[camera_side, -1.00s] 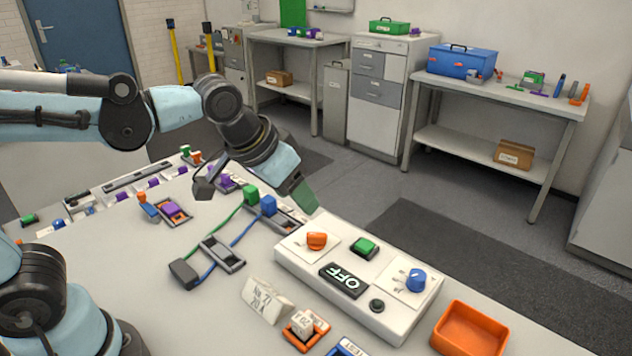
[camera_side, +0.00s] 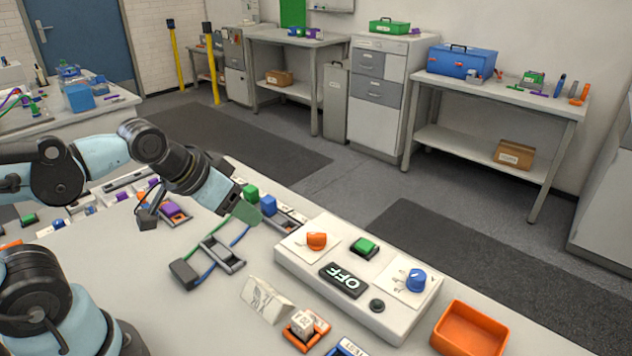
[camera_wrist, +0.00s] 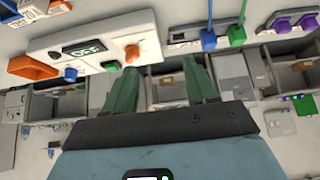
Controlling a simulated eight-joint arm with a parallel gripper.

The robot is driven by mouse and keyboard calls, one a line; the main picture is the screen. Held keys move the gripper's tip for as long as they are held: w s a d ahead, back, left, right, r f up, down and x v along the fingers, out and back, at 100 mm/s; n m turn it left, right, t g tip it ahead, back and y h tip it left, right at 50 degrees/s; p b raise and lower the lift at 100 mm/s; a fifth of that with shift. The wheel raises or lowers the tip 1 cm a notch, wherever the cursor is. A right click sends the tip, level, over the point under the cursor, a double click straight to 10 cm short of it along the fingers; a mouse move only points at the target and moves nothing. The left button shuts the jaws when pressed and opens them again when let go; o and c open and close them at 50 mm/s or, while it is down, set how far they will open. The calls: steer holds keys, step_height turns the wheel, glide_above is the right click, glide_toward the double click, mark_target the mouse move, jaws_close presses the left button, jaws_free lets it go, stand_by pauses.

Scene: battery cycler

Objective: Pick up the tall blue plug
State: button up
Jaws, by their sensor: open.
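The tall blue plug (camera_side: 268,205) stands upright next to a green plug (camera_side: 250,192), at the row of sockets behind the white control box. A blue wire runs from it. The wrist view shows the blue plug (camera_wrist: 209,40) at the top, with the green plug (camera_wrist: 237,36) just right of it. My gripper (camera_side: 246,213) has green fingers and appears just left of the blue plug in the side view. In the wrist view my gripper (camera_wrist: 165,75) is open and empty, with its fingers apart and the plug beyond them.
The white control box (camera_side: 290,262) has an orange knob (camera_side: 317,240), a green button (camera_side: 365,246) and a blue knob. An orange tray (camera_side: 475,318) stands at the right.

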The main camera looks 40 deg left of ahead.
stand_by(0.4)
steer(key=shift+o, duration=0.4)
steer(key=g, duration=0.7)
glide_above(268, 198)
step_height(268, 198, down, 12)
steer(key=shift+f, duration=0.1)
stand_by(0.3)
